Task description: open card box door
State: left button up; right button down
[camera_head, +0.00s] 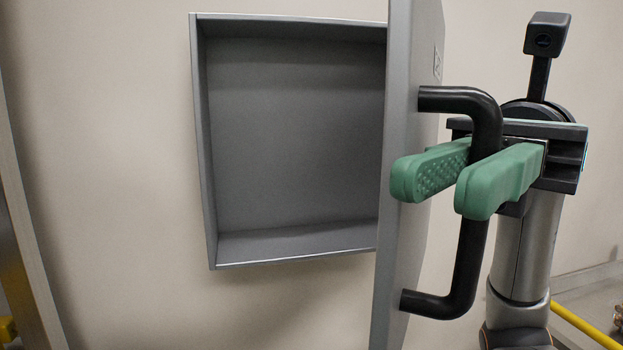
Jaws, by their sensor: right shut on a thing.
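The card box (202,150) is a grey, shallow wall box, and its empty inside shows. Its grey door (400,230) stands swung out from the wall, seen nearly edge-on, and covers the box's right side. A black bar handle (468,255) is fixed to the door's outer face. My right gripper (432,190), with green fingers, is shut on the handle's upright part, one finger on each side of it. My left gripper is not in view.
The beige wall (110,180) around the box is bare. A pale upright panel edge (25,220) stands at the far left. A yellow rail (585,325) runs low at the right.

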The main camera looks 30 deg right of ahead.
jog(key=s+d+n+g+h+b, duration=0.1)
jog(key=s+d+n+g+h, duration=0.4)
jog(key=s+d+g, duration=0.4)
jog(key=shift+d+n+h, duration=0.3)
jog(key=shift+d+n, duration=0.5)
jog(key=shift+d, duration=1.7)
jog(key=c, duration=1.1)
grip_release()
